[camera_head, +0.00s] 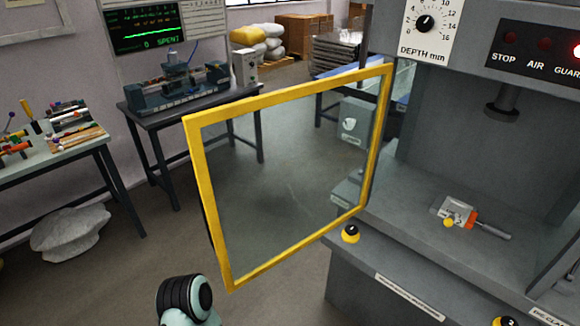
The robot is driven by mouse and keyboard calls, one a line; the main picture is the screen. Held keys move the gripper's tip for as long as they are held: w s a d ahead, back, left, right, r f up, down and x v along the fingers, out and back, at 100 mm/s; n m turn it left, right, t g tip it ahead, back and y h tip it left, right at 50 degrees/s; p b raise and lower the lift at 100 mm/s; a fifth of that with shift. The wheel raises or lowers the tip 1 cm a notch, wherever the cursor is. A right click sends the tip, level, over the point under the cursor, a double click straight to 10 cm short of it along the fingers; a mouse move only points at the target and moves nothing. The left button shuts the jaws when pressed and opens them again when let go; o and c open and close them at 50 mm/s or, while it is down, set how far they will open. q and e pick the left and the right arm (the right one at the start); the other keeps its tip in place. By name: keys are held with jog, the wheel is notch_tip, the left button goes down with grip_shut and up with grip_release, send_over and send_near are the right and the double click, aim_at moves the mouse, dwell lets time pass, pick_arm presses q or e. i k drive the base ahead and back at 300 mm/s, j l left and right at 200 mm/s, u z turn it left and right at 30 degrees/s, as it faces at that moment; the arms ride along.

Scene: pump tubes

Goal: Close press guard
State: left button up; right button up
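The press guard (287,94) is a clear pane in a yellow frame. It stands swung open, out to the left of the grey press (430,185), with its right edge by the press's left post. The press opening is uncovered. Inside it, a small metal fixture with orange and yellow parts (457,214) sits on the bed below the ram (502,105). A black and teal link of mine shows at the bottom, below the guard's lower left corner and apart from it in the picture. Neither gripper shows.
A black-and-yellow button (350,233) is on the press front, with another (505,321) at the bottom right. A red lamp (576,51) is lit above GUARD. A bench with a machine (175,88) stands behind; a side table (60,155) is at left.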

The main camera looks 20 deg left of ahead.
aim_at(192, 123)
jog(key=k+j+z, duration=0.15)
jog(key=j, duration=0.4)
jog(key=j+z, duration=0.15)
jog(key=j, duration=0.35)
jog(key=j+z, duration=0.5)
jog(key=k+j+z, duration=0.15)
jog(key=j+z, duration=0.3)
jog(key=i+j+z, duration=0.1)
jog(key=j+z, duration=0.45)
jog(key=z, duration=0.15)
jog(key=j+z, duration=0.3)
jog(key=i+j+u, duration=0.2)
jog(key=j, duration=0.2)
jog(key=i+j+u, duration=0.2)
jog(key=j, duration=0.2)
jog(key=k+j+z, duration=0.4)
jog(key=j, duration=0.15)
jog(key=k+j+z, duration=0.4)
